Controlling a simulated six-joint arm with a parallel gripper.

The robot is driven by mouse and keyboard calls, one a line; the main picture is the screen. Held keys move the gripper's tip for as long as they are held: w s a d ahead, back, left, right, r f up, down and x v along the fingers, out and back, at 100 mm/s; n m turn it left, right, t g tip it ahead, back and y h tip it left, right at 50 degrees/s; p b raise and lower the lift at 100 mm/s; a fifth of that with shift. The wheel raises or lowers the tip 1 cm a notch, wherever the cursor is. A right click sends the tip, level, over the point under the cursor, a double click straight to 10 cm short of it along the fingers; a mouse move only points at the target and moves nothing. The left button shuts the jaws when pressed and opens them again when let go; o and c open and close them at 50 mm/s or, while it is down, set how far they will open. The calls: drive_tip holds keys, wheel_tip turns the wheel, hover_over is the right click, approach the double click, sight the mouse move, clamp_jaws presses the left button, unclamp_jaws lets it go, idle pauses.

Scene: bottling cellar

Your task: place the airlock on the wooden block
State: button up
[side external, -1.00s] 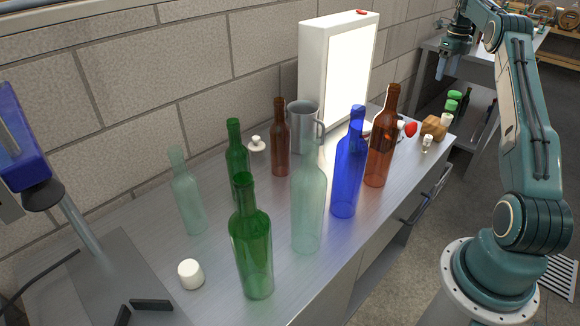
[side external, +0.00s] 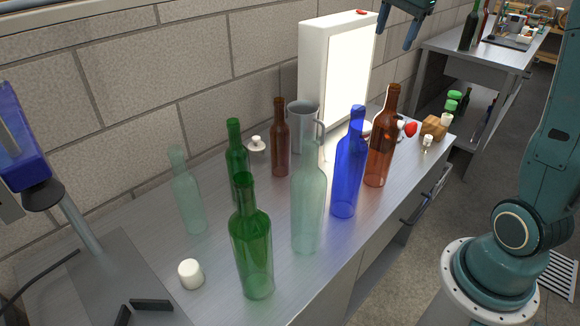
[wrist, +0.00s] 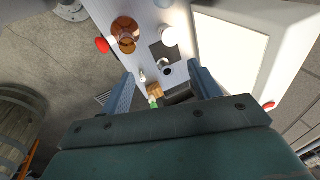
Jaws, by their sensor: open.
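The wooden block (side external: 433,126) sits near the far right end of the steel bench; the wrist view shows it as a small brown block (wrist: 155,90). A small pale upright piece, which looks like the airlock (side external: 427,143), stands just in front of the block. It also shows close to the block in the wrist view (wrist: 142,77), too small for detail. My gripper (side external: 399,34) is open and empty, high above the bench in front of the lit panel. In the wrist view its two fingers (wrist: 161,84) stand wide apart, with the block between them far below.
A lit white panel (side external: 338,75) stands at the back, near my gripper. Brown (side external: 381,140), blue (side external: 348,165), green and clear bottles crowd the bench. A metal jug (side external: 303,127) and a red round thing (side external: 411,129) also stand there.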

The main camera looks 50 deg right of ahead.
drive_tip(key=s+a+n+t, duration=0.1)
drive_tip(key=s+a+n, duration=0.4)
drive_tip(key=a, duration=0.2)
drive_tip(key=s+a+n+t, duration=0.1)
drive_tip(key=s+a+n, duration=0.35)
drive_tip(key=a, duration=0.25)
drive_tip(key=s+a+f+n+t+y, duration=0.1)
drive_tip(key=s+a+f+n, duration=0.6)
drive_tip(key=s+n, duration=0.3)
drive_tip(key=shift+s+a+f, duration=0.15)
drive_tip(key=shift+a+f, duration=0.25)
